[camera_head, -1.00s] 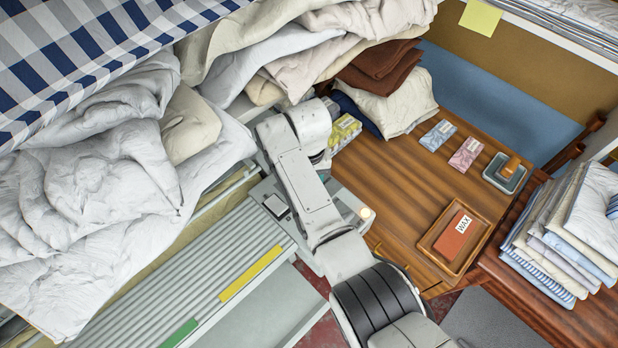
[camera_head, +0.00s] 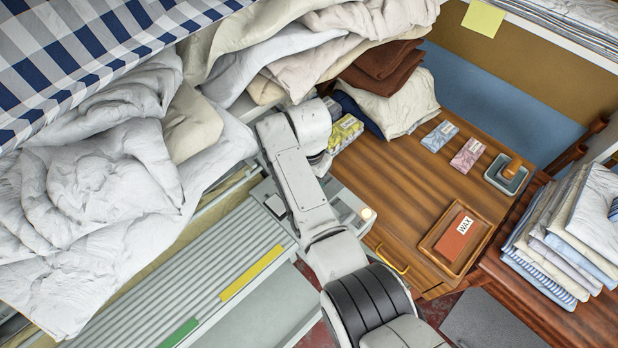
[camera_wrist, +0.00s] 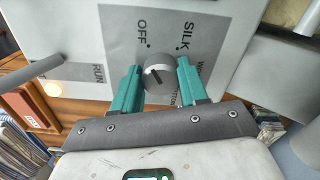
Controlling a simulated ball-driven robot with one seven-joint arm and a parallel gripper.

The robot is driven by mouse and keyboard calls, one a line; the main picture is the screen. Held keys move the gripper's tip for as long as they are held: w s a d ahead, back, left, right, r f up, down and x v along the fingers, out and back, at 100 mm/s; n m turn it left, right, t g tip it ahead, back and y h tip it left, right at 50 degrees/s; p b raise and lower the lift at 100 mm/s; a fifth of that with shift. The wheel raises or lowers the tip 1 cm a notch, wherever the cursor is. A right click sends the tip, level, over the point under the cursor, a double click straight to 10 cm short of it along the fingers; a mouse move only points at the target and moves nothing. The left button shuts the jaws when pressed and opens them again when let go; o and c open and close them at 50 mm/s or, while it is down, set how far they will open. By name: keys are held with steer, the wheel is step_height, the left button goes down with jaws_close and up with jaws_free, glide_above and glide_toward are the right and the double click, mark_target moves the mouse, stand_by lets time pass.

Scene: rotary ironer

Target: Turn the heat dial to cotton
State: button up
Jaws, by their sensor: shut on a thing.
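The heat dial (camera_wrist: 157,72) is a small round grey knob with a dark pointer line, on a grey label plate (camera_wrist: 125,45) in the wrist view. The words OFF and SILK show beside it. In the head view my arm hides the dial and the gripper. I cannot tell which mark the pointer line meets.
A RUN label and a grey rod (camera_wrist: 32,73) are left of the dial. In the head view, white linen (camera_head: 90,190) covers the ironer at left. A wooden cabinet (camera_head: 400,190) with a wax block (camera_head: 458,240) in a tray stands right of my arm.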

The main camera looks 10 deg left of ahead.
stand_by(0.4)
steer(key=o, duration=1.1)
steer(key=shift+c, duration=0.2)
